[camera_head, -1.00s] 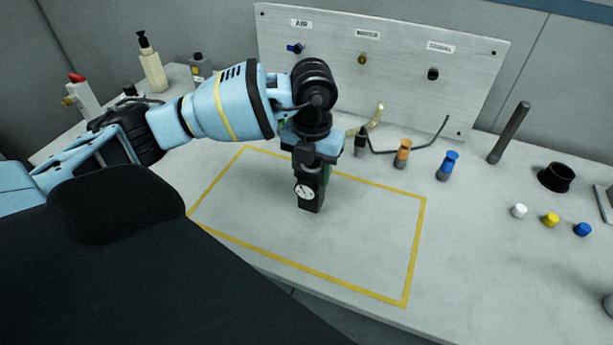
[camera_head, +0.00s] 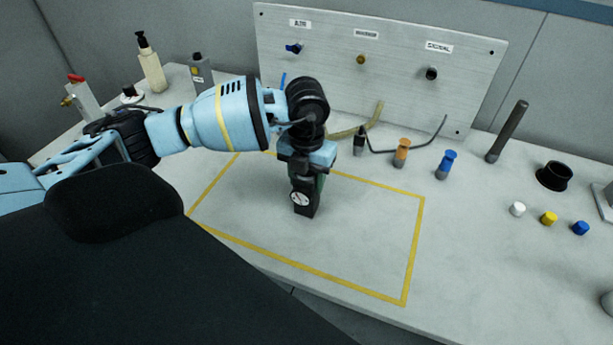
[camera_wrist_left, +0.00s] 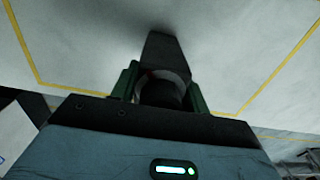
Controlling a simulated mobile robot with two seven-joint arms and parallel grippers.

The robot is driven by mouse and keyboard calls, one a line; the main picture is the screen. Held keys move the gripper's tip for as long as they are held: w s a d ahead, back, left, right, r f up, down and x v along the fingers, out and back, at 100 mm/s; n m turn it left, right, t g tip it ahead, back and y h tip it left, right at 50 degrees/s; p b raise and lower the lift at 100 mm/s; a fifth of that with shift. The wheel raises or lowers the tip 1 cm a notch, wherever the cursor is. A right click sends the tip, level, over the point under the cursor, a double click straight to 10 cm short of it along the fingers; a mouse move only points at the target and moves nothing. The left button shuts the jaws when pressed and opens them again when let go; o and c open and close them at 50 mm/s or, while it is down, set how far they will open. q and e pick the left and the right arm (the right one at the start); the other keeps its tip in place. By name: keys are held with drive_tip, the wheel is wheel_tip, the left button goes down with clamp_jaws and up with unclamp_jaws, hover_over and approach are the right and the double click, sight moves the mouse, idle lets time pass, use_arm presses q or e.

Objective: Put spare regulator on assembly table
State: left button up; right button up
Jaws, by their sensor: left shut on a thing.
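The spare regulator (camera_head: 305,203) is a dark block with a round white gauge on its face. It is upright inside the yellow outline on the assembly table (camera_head: 350,245). My left gripper (camera_head: 308,172) is shut on its upper part from above. In the left wrist view the dark regulator (camera_wrist_left: 163,60) shows between the green-sided fingers (camera_wrist_left: 160,88). Its lower end is at or close to the table surface; I cannot tell if it touches. My right gripper is not in view.
A metal panel (camera_head: 400,90) labelled AIR stands behind. Orange (camera_head: 401,150) and blue (camera_head: 446,162) connectors, a dark upright rod (camera_head: 508,130), a black ring (camera_head: 555,175) and small caps (camera_head: 549,218) are to the right. A pump bottle (camera_head: 150,62) is back left. The outlined area is otherwise clear.

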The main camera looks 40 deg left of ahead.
use_arm(q)
drive_tip(key=o, duration=1.3)
drive_tip(key=shift+c, duration=0.2)
wheel_tip(320, 180, up, 12)
drive_tip(key=shift+r, duration=0.1)
